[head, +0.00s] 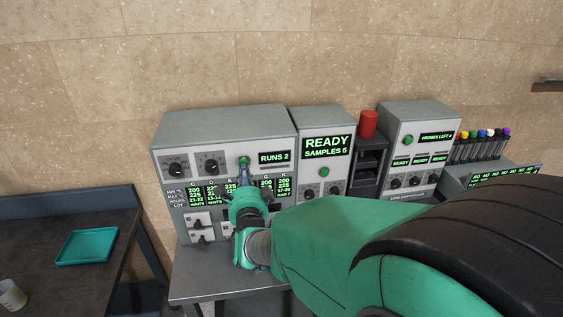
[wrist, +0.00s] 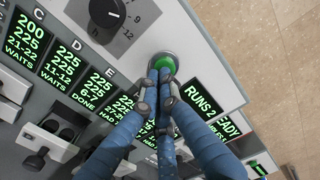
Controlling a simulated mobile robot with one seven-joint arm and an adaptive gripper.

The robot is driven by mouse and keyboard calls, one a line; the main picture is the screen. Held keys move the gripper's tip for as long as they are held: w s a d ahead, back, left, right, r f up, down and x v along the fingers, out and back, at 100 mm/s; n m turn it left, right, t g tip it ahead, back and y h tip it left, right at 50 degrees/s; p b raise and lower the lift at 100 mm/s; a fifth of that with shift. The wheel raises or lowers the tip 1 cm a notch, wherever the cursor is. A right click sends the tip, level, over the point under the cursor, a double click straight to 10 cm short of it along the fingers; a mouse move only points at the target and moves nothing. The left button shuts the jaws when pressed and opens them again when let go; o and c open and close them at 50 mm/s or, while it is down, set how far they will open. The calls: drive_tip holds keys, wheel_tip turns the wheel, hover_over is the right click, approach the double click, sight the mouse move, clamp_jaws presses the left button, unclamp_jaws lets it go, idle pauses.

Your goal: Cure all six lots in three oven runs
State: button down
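The oven panel (head: 228,133) is a grey box with two dark knobs, a green button (head: 244,160) and a display (head: 274,157) reading RUNS 2. Below is a row of lot displays (head: 195,195). In the wrist view, the lot C display (wrist: 35,37) and lot D display (wrist: 62,63) read WAITS. The lot E display (wrist: 92,88) reads DONE. Others are partly hidden by my fingers. My gripper (head: 245,174) has its fingers together with nothing between them. In the wrist view my gripper's tips (wrist: 163,74) are at the green button (wrist: 165,63), seemingly touching it.
To the right stand a box (head: 326,148) reading READY, SAMPLES 5, a dark rack with a red cylinder (head: 368,123), a unit (head: 421,138) reading PROBES LEFT 4, and several capped tubes (head: 480,148). A teal tray (head: 87,247) and a cup (head: 12,294) are on the left table.

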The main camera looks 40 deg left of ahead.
idle(0.4)
drive_tip(key=shift+b+x, duration=0.9)
drive_tip(key=shift+b, duration=0.2)
drive_tip(key=shift+s+d, duration=0.1)
drive_tip(key=b+v, duration=0.1)
drive_tip(key=v, duration=1.2)
drive_tip(key=shift+s+d, duration=0.25)
drive_tip(key=shift+w, duration=0.1)
